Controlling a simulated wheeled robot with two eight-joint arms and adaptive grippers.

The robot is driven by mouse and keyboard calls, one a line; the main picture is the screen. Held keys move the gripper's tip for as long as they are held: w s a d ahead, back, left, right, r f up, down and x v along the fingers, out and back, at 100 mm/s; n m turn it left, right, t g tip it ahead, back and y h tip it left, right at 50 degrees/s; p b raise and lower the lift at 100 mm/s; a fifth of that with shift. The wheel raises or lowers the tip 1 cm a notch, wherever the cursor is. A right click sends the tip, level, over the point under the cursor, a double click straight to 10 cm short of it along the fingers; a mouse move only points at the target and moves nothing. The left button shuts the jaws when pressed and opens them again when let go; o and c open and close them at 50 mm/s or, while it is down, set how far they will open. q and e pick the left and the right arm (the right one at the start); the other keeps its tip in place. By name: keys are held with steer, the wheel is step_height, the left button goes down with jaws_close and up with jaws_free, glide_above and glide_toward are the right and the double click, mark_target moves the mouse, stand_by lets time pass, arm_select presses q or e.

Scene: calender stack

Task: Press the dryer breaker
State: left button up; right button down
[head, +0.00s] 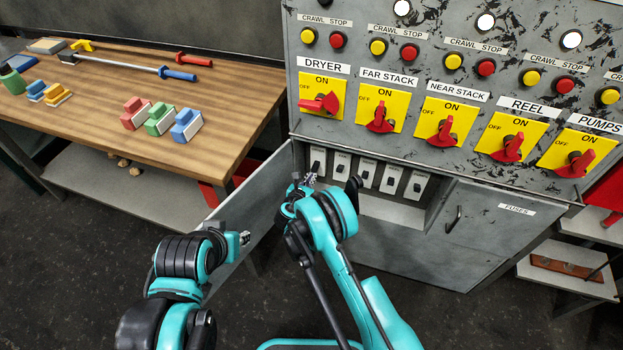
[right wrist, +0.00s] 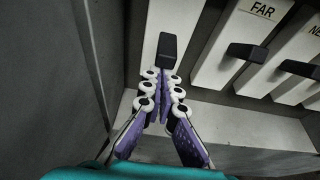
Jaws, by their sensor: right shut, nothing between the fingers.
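The dryer breaker is the leftmost white breaker (head: 317,160) in the open fuse bay, below the DRYER switch. In the right wrist view it is the white block (right wrist: 185,22) with a black toggle (right wrist: 168,50), left of the one marked FAR; its own label is out of view. My right gripper (head: 308,181) is shut and empty. In the right wrist view its fingertips (right wrist: 161,76) are just below the toggle; I cannot tell whether they touch it. My left gripper (head: 244,238) is lower left, away from the breakers, its fingers too small to read.
The open bay door (head: 250,195) stands left of my right gripper. Other breakers (head: 391,178) sit close on the right. A wooden workbench (head: 100,95) with blocks and tools is left.

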steer(key=shift+r, duration=0.1)
steer(key=shift+r+g+y+p, duration=0.25)
steer(key=shift+g+y+p, duration=0.05)
steer(key=shift+g+p, duration=0.45)
steer(key=shift+r+g, duration=0.1)
steer(key=shift+g, duration=0.25)
